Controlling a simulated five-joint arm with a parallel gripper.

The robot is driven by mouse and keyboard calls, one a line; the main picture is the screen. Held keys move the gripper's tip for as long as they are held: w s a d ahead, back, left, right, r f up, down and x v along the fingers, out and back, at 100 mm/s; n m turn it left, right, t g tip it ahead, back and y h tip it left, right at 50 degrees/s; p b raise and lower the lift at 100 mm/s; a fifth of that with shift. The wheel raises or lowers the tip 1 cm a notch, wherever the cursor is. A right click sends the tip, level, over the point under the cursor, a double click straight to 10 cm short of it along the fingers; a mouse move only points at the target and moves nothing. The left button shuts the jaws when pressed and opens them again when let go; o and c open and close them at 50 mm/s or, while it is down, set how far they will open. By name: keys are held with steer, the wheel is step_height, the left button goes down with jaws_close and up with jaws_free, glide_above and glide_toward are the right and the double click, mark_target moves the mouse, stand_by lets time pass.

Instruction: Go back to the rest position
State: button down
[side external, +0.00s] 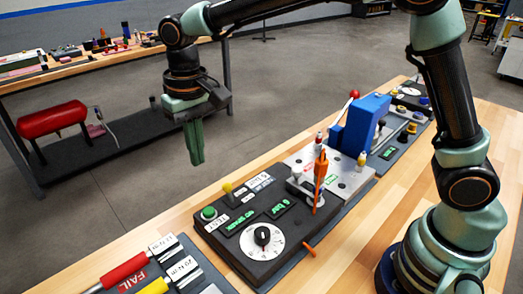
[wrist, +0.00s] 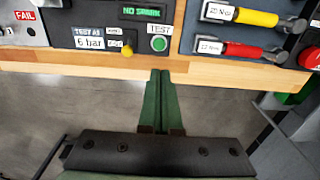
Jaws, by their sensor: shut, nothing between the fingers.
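My gripper (side external: 196,143) hangs from my arm in the side external view, pointing down. Its two green fingers are together with nothing between them. It is in the air beyond the far edge of the wooden bench (side external: 110,245), with the floor behind it. In the wrist view my gripper (wrist: 161,75) is also shut, its tips near the bench edge (wrist: 230,72) in the picture. My arm is stretched out from its base at the right of the side view. How high the tips are cannot be told exactly.
On the bench stand a dark test panel (side external: 240,225) with a dial, an orange tool (side external: 319,175), a blue block (side external: 358,125) and red and yellow handled tools (side external: 125,270). A second table (side external: 100,60) with a red tank (side external: 52,119) stands behind. The floor between is clear.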

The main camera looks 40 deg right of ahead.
steer(key=s+d+r+t, duration=0.1)
steer(key=s+d+r, duration=0.2)
steer(key=d, duration=0.3)
steer(key=s+d+r+t, duration=0.2)
steer(key=d+r, duration=0.1)
steer(key=d, duration=0.3)
steer(key=s+d+f+t, duration=0.1)
steer(key=s+d+t, duration=0.1)
steer(key=s+d, duration=0.6)
steer(key=shift+d+f, duration=0.2)
steer(key=shift+d, duration=0.1)
stand_by(0.9)
